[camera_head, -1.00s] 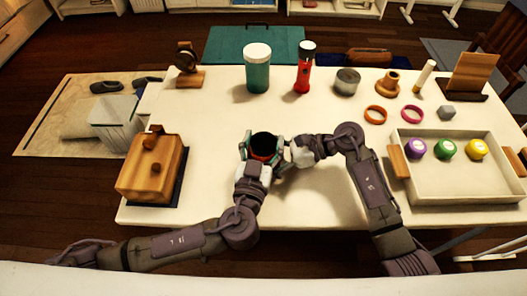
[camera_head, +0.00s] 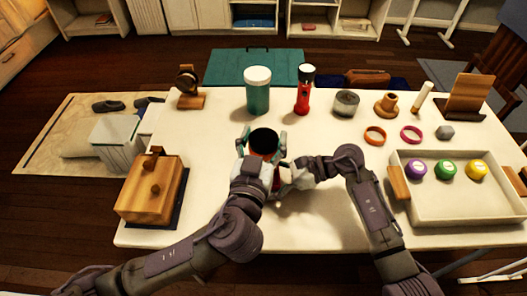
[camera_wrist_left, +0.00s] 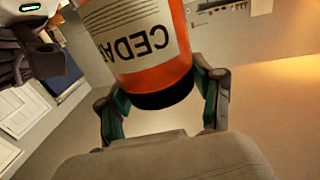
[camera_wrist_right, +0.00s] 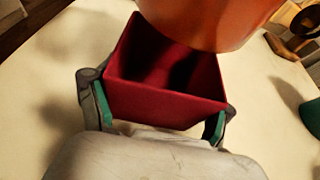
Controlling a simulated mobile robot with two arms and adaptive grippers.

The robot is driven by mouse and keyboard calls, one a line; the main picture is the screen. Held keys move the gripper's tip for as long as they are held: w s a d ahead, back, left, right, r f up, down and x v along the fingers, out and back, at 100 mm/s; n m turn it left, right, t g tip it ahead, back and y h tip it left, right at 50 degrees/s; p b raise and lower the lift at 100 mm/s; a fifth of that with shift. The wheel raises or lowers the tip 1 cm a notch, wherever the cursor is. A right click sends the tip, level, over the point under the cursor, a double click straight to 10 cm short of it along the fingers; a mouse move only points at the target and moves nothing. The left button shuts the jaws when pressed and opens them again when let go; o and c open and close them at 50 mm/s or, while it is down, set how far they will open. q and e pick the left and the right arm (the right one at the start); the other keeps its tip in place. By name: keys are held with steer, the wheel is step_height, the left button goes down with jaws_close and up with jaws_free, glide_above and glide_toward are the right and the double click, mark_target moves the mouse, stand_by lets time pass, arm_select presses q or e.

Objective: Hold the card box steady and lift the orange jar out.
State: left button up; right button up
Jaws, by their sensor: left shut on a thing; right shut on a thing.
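The orange jar (camera_head: 264,155) has a black lid and shows between the fingers of my left gripper (camera_head: 264,141) in the head view. In the left wrist view the jar (camera_wrist_left: 152,60) appears upside down, with a white label partly reading "CEDA". My left gripper (camera_wrist_left: 162,98) is shut on it near the lid. In the right wrist view my right gripper (camera_wrist_right: 160,112) is shut on the dark red card box (camera_wrist_right: 160,98), which is open at the top. The jar's lower end (camera_wrist_right: 215,22) shows above the box's opening. The visible inside of the box is shadowed and looks empty.
A wooden box (camera_head: 152,190) stands at left. A teal jar (camera_head: 257,92), red flashlight (camera_head: 304,90) and grey tin (camera_head: 346,102) stand behind the grippers. A white tray (camera_head: 460,210) with coloured-lidded pots is at right. The table front between has bare room.

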arm_select(q)
steer(key=shift+r, duration=0.65)
arm_select(e)
steer(key=shift+f, duration=0.1)
steer(key=o, duration=1)
